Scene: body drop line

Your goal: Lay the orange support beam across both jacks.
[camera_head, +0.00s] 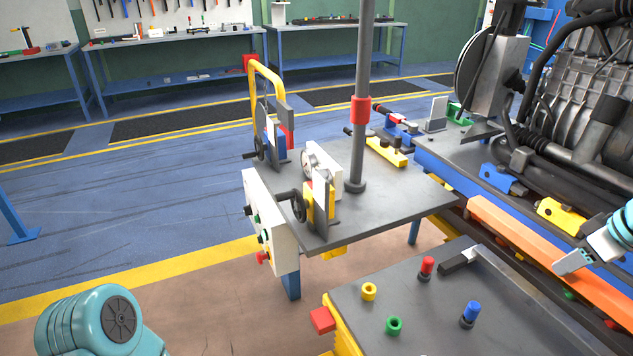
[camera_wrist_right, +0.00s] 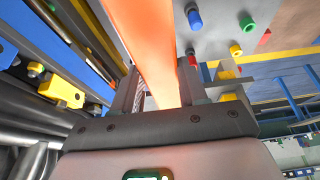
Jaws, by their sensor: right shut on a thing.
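The long orange support beam (camera_head: 515,235) runs diagonally along the right side of the head view, beside the engine stand. My right gripper (camera_head: 574,262) is shut on it. In the wrist view the beam (camera_wrist_right: 146,40) passes between the two fingers (camera_wrist_right: 160,92). The beam's near end is outside the head view, and I cannot tell whether it touches anything below. Two upright crank-handled devices, one with a yellow frame (camera_head: 268,70) and one nearer (camera_head: 318,205), stand on a grey table; I cannot tell if they are the jacks. My left gripper is out of view.
The grey table (camera_head: 400,205) carries a tall post (camera_head: 362,100). A nearer grey bench (camera_head: 385,290) holds coloured pegs, including a red one (camera_head: 427,266) and a blue one (camera_head: 470,312). The engine (camera_head: 570,130) fills the upper right. Blue floor at left is mostly clear.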

